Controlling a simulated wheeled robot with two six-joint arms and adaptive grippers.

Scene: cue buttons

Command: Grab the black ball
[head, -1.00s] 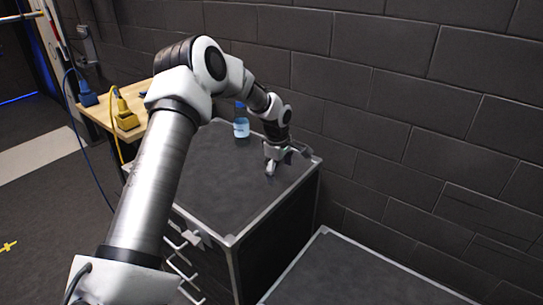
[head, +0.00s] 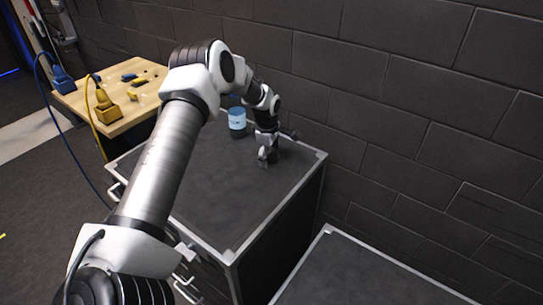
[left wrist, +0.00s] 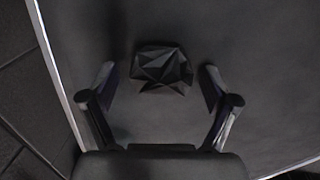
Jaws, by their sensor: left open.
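A black, faceted object, which looks like the black ball (left wrist: 161,69), lies on the dark cabinet top (left wrist: 245,60) in the left wrist view. It is centred between my left gripper's fingers and a little beyond their tips, with a gap on each side. My left gripper (head: 267,158) is open and empty, pointing down low over the far right part of the cabinet top (head: 215,190). It also shows in the left wrist view (left wrist: 159,78). In the head view I cannot make out the ball, which the gripper may hide. My right gripper is not in view.
A bottle with a blue label (head: 237,119) stands left of my left gripper, partly behind my arm. A brick wall (head: 400,120) rises close behind the cabinet. A wooden table (head: 120,100) with blue and yellow items is at left. Another dark cabinet (head: 365,275) stands at the front right.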

